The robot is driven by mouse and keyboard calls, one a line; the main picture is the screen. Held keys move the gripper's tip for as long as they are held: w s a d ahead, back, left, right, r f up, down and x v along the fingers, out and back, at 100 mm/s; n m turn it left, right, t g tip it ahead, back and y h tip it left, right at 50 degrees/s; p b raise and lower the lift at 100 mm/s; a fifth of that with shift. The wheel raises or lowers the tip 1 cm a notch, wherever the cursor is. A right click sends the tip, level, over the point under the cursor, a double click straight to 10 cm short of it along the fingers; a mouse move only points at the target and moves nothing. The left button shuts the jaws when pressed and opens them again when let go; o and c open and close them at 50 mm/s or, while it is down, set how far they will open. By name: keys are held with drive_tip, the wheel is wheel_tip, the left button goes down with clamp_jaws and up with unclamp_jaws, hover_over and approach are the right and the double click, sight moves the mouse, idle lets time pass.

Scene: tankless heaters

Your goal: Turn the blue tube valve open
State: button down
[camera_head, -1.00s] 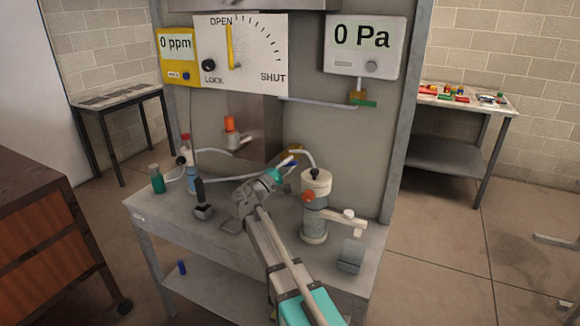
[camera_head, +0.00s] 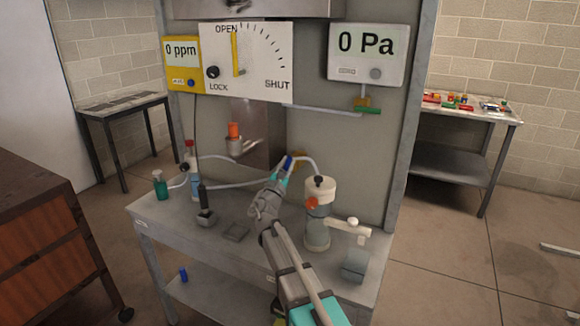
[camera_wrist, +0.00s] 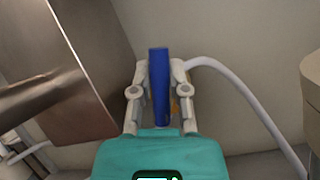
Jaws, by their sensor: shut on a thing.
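The blue valve handle (camera_head: 287,163) is on the tubing in front of the back panel, above the bench. In the wrist view the blue handle (camera_wrist: 159,86) stands upright between my two fingers. My gripper (camera_head: 283,170) is shut on it, and the fingers also show in the wrist view (camera_wrist: 158,92). A yellow-orange part (camera_head: 298,158) shows just behind the handle, mostly hidden by it and the fingers. A white tube (camera_wrist: 232,85) curves away to the right of the handle.
A clear cylinder with a white top (camera_head: 318,215) stands close to the right of my arm. A metal box (camera_wrist: 75,80) is left of my gripper. A black-handled item (camera_head: 204,208) and a green bottle (camera_head: 160,184) are at the bench's left. Gauges hang above.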

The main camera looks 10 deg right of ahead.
drive_tip(key=shift+w+a+r+n+t+y, duration=0.15)
drive_tip(key=shift+n+t+y, duration=0.15)
drive_tip(key=shift+n+y, duration=0.55)
drive_tip(key=shift+w+a+n+t+y, duration=0.15)
drive_tip(key=shift+n+t+y, duration=0.25)
drive_tip(key=shift+n, duration=0.75)
drive_tip(key=shift+s, duration=0.1)
drive_tip(key=c, duration=0.6)
unclamp_jaws()
drive_tip(key=shift+m+h, duration=0.35)
drive_tip(key=shift+m, duration=0.05)
